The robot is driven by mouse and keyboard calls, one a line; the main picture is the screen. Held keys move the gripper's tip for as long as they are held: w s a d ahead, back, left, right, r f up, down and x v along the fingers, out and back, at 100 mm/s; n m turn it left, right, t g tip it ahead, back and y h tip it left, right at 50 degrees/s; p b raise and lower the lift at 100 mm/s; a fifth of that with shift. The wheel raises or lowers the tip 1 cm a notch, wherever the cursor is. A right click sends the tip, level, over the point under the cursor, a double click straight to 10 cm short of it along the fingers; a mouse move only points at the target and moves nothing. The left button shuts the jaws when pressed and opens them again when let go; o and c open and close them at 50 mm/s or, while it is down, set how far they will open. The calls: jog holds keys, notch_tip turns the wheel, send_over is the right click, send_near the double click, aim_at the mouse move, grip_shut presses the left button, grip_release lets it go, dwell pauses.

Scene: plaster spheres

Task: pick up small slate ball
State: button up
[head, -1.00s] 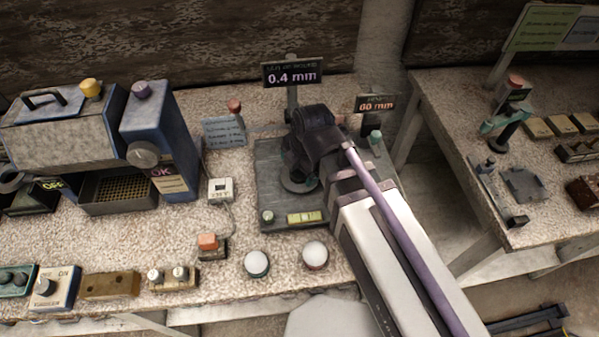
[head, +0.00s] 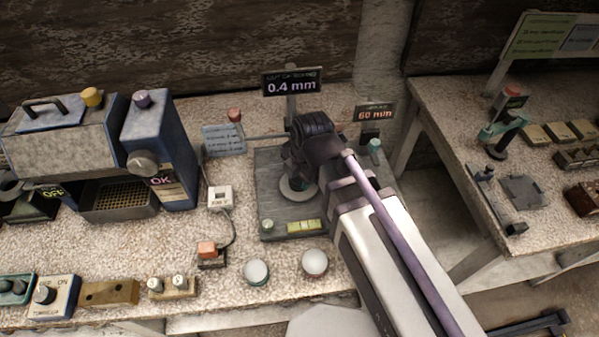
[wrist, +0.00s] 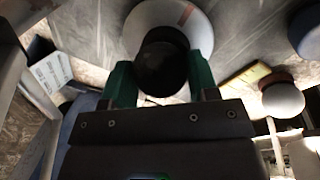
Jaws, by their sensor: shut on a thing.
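The small slate ball (wrist: 162,66) is a dark round thing between the two green fingers of my gripper (wrist: 161,78) in the wrist view. The fingers are shut on its sides. A pale round disc (wrist: 190,25) with a reddish mark lies behind the ball in that view. I cannot tell whether the ball touches it. In the head view my gripper (head: 297,178) points down over the pale disc (head: 290,194) on the dark plate (head: 268,215). My dark wrist hides the ball there.
A "0.4 mm" display (head: 291,83) stands behind the plate and a "60 mm" display (head: 375,113) at its back right. A blue machine (head: 160,150) stands left. A second table (head: 440,100) is right, across a gap.

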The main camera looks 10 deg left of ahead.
notch_tip(320, 180, up, 18)
jog(key=p, duration=1.7)
jog(key=shift+p, duration=0.3)
jog(key=shift+f, duration=0.1)
jog(key=o, duration=0.4)
jog(key=c, duration=0.3)
jog(key=shift+d, duration=0.1)
